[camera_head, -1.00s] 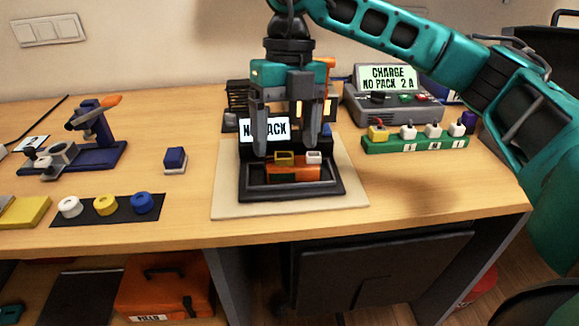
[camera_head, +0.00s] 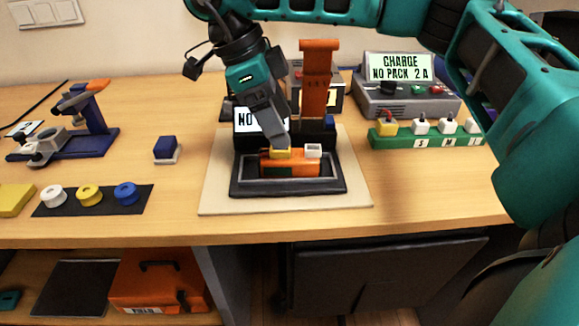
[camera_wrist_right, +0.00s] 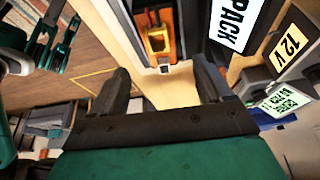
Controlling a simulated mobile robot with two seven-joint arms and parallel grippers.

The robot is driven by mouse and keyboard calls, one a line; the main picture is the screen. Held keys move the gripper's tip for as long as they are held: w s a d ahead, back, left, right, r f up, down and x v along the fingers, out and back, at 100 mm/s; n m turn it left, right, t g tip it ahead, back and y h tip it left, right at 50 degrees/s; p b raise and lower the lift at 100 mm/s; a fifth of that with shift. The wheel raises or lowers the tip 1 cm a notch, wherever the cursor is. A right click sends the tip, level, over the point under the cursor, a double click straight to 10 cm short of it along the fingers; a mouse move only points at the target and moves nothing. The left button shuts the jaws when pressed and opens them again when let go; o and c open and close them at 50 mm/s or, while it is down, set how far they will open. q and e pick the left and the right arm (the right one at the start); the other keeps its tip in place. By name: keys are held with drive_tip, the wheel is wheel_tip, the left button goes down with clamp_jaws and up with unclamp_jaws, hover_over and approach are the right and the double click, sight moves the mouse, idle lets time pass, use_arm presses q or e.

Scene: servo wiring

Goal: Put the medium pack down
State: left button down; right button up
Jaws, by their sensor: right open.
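An orange pack (camera_head: 290,168) with a yellow connector (camera_head: 280,153) and a white connector (camera_head: 313,150) sits in the black cradle (camera_head: 236,190). I cannot read a size mark on it. My right gripper (camera_head: 277,142) is tilted above the back left of the pack, and its near finger partly covers the screen. In the right wrist view, the two fingers of my right gripper (camera_wrist_right: 160,88) are apart with nothing between them. The yellow connector (camera_wrist_right: 157,40) shows beyond the fingertips there.
The cradle stands on a pale board (camera_head: 215,202), with a "NO PACK" screen (camera_head: 246,120) and an orange upright (camera_head: 315,80) behind. A charger (camera_head: 410,85) and green plug block (camera_head: 425,138) are right. Spools (camera_head: 90,195) and a blue block (camera_head: 165,148) are left.

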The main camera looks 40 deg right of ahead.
sight(290, 159)
drive_tip(key=x, duration=0.6)
drive_tip(key=shift+w+f+b, duration=0.15)
drive_tip(key=shift+f+b, duration=0.2)
drive_tip(key=shift+a+r, duration=0.1)
clamp_jaws()
idle(0.4)
